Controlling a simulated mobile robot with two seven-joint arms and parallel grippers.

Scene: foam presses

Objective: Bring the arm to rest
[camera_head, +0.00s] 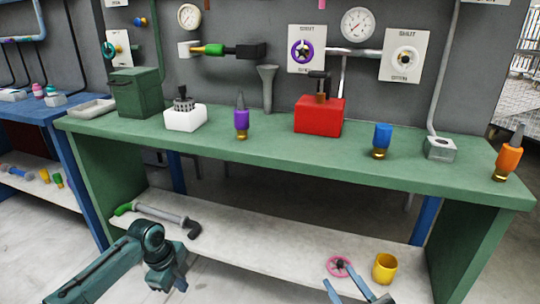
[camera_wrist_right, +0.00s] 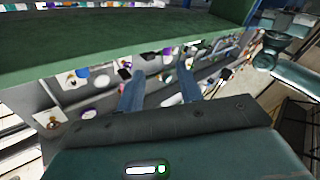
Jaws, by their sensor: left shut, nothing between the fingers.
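My teal left arm comes in at the lower left of the head view. Its end, with my left gripper (camera_head: 168,282), is in front of the lower shelf; the gripper is shut and empty, and its fingertips are hard to make out. My right gripper (camera_head: 346,288) shows at the bottom edge of the head view, near the shelf's front, with its two blue-grey fingers apart. The fingers of my right gripper (camera_wrist_right: 160,90) also show spread in the right wrist view, with nothing held between them.
A green bench (camera_head: 300,150) bears a red box (camera_head: 319,117), a green canister (camera_head: 136,93) and several nozzles. On the shelf (camera_head: 270,238) below lie a grey tube (camera_head: 158,214), a pink handwheel (camera_head: 340,266) and a yellow cup (camera_head: 385,268). The shelf's middle is clear.

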